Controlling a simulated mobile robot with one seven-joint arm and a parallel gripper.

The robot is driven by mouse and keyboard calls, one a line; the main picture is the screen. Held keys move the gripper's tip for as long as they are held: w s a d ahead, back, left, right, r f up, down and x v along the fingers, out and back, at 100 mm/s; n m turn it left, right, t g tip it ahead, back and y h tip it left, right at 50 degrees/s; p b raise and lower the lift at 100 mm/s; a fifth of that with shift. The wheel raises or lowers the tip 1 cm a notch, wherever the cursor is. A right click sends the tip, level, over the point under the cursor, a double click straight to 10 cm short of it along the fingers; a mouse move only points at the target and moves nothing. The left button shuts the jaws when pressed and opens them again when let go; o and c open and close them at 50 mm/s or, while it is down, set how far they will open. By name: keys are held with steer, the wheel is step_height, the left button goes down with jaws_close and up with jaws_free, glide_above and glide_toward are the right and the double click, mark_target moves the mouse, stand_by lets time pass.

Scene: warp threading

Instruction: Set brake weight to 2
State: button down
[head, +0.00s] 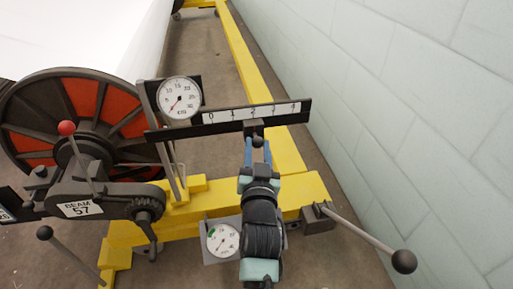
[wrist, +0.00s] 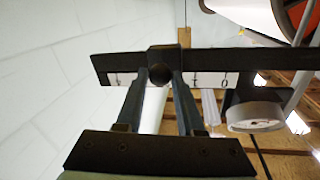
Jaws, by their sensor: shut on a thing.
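The brake scale bar (head: 228,118) is a dark beam with a white strip numbered 0 to 4, rising slightly to the right. The dark brake weight (head: 253,127) sits on it at about the 2 mark, with a round knob on its front. My gripper (head: 257,143) reaches the weight from below, its two fingers shut on the knob. In the wrist view the weight (wrist: 169,55) straddles the bar (wrist: 260,61), and the gripper fingers (wrist: 160,78) flank the knob. There the 0 and 1 show to the right of the weight, which hides the strip behind it.
A round dial (head: 179,98) stands left of the bar. Another dial (head: 222,240) is left of my arm. A black-knobbed lever (head: 403,261) juts out at right. The red-knobbed lever (head: 67,128) and red-black wheel (head: 85,97) are at left. A pale block wall (head: 400,100) bounds the right.

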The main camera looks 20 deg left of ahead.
steer(key=c, duration=0.5)
jaws_free()
steer(key=shift+w+d, duration=0.15)
steer(key=shift+d, duration=0.05)
steer(key=shift+c, duration=0.2)
steer(key=v, duration=1.3)
steer(key=shift+b, duration=0.3)
steer(key=shift+a, duration=0.1)
steer(key=d+r+t+h+p, duration=0.1)
steer(key=d+r+t+p, duration=0.15)
steer(key=r, duration=1.05)
steer(key=d+r+n+t+h+p, duration=0.1)
steer(key=d+r+t+p, duration=0.15)
steer(key=r, duration=1.05)
steer(key=d+r+t+p, duration=0.2)
steer(key=d+r, duration=0.2)
steer(key=r, duration=1)
steer(key=s+d+r+m+t+h+p, duration=0.1)
steer(key=s+d+r+m+t+h, duration=0.1)
steer(key=s+r, duration=0.35)
steer(key=s+d+r+m+t+h+p, duration=0.1)
steer(key=s+d+r+t+h, duration=0.15)
steer(key=r, duration=0.55)
step_height(320, 180, up, 38)
steer(key=p, duration=3.8)
steer(key=shift+g, duration=0.35)
